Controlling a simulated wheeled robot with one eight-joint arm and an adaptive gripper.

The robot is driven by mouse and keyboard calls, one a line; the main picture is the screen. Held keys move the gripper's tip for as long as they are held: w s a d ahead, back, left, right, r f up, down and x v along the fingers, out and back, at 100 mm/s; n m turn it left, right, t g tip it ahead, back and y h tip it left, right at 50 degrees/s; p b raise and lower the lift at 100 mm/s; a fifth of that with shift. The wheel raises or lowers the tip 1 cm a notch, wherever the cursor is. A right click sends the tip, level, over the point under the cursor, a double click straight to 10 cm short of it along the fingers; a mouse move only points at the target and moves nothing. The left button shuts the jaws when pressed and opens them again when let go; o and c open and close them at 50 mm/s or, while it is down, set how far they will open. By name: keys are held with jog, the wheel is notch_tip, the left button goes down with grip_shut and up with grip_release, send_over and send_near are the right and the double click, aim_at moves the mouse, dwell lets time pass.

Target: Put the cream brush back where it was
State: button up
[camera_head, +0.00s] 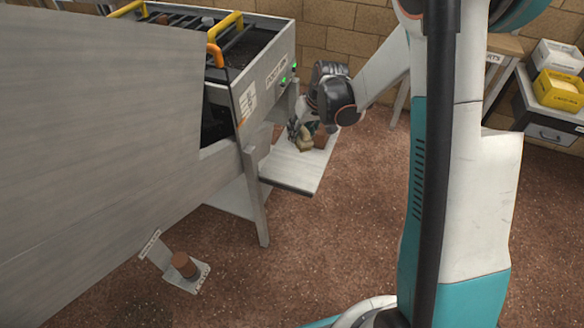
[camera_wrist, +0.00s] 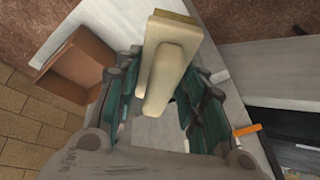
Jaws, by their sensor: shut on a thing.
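The cream brush (camera_wrist: 172,55) is between the fingers of my gripper (camera_wrist: 165,72) in the wrist view, its handle toward the palm and its wider block end outward. My gripper is shut on it. In the head view my gripper (camera_head: 302,130) is low over a pale shelf (camera_head: 288,174) at the end of the grey machine, with the brush (camera_head: 305,146) partly hidden below it. I cannot tell whether the brush touches the shelf.
A brown open box (camera_wrist: 76,66) stands close beside my gripper. The grey machine (camera_head: 272,66) with yellow handles borders the shelf. A small stand with a brown cylinder (camera_head: 184,264) is on the floor. White (camera_head: 556,56) and yellow (camera_head: 558,91) bins stand far right.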

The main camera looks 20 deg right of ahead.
jog(key=shift+n+t+h, duration=0.3)
jog(key=shift+t+h, duration=0.3)
jog(key=shift+h, duration=0.1)
jog(key=w, duration=0.3)
jog(key=w+b, duration=0.1)
jog(key=shift+w+a+f, duration=0.2)
jog(key=shift+w+a, duration=0.15)
jog(key=shift+w, duration=0.05)
notch_tip(320, 180, down, 14)
jog(key=b, duration=0.5)
jog(key=shift+f+b, duration=1.05)
jog(key=shift+f, duration=1.45)
jog(key=o, duration=0.9)
jog(key=shift+f, duration=0.1)
